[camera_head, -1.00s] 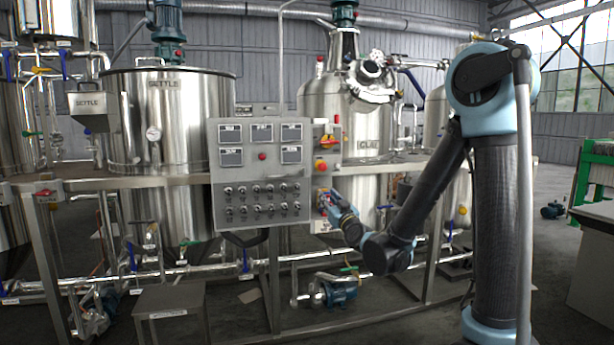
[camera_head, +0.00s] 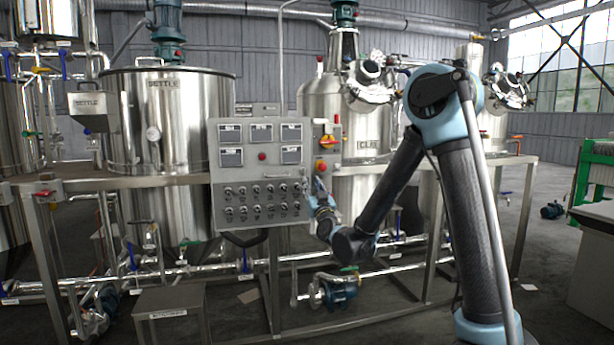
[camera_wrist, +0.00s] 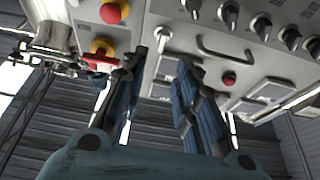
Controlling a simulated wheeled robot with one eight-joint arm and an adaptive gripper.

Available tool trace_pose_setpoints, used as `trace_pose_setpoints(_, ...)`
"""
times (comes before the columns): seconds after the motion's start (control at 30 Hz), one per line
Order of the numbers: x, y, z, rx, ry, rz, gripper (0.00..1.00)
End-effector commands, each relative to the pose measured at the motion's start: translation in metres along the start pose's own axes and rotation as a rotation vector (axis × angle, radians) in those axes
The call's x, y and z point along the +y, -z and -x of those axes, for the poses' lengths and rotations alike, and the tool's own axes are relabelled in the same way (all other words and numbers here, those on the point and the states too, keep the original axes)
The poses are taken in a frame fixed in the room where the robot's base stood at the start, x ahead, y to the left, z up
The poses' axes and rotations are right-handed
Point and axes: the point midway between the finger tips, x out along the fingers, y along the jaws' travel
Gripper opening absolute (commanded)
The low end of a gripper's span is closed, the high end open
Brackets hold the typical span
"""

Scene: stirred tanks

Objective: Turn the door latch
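The grey control panel (camera_head: 262,173) stands in front of the tanks in the head view. Its face also shows in the wrist view (camera_wrist: 210,60), seen from below at a tilt. A small silver latch (camera_wrist: 162,34) with a round base sits on the panel face, ahead of the gap between my fingers. A curved bar handle (camera_wrist: 228,50) is to its right in the wrist view. My gripper (camera_wrist: 163,57) is open and empty, its two dark fingers apart, pointing at the panel. In the head view my gripper (camera_head: 314,190) is at the panel's right edge, where it covers the latch area. I cannot tell whether it touches anything.
Red-and-yellow switches (camera_wrist: 103,47) are close to my left finger in the wrist view. Several black knobs (camera_wrist: 262,26) are at the right. A yellow-and-red rotary switch (camera_head: 328,142) is above my gripper in the head view. Pipes and a blue pump (camera_head: 338,292) are below.

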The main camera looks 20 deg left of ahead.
Motion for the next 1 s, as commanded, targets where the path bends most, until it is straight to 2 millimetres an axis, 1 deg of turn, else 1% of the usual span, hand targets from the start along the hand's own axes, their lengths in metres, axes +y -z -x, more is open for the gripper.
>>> trace_pose_setpoints(0.03, 0.000, 0.000, -0.009, 0.000, -0.001, 0.001, 0.28)
trace_pose_setpoints(0.3, 0.001, 0.000, -0.056, 0.000, -0.001, 0.002, 0.28)
trace_pose_setpoints(0.5, 0.000, 0.000, -0.082, 0.000, 0.000, 0.001, 0.28)
trace_pose_setpoints(0.7, 0.000, 0.000, -0.093, -0.001, 0.000, 0.001, 0.28)
trace_pose_setpoints(0.97, 0.000, 0.000, -0.095, 0.000, 0.000, 0.000, 0.28)
trace_pose_setpoints(1.0, 0.000, 0.000, -0.095, 0.000, 0.000, 0.000, 0.26)
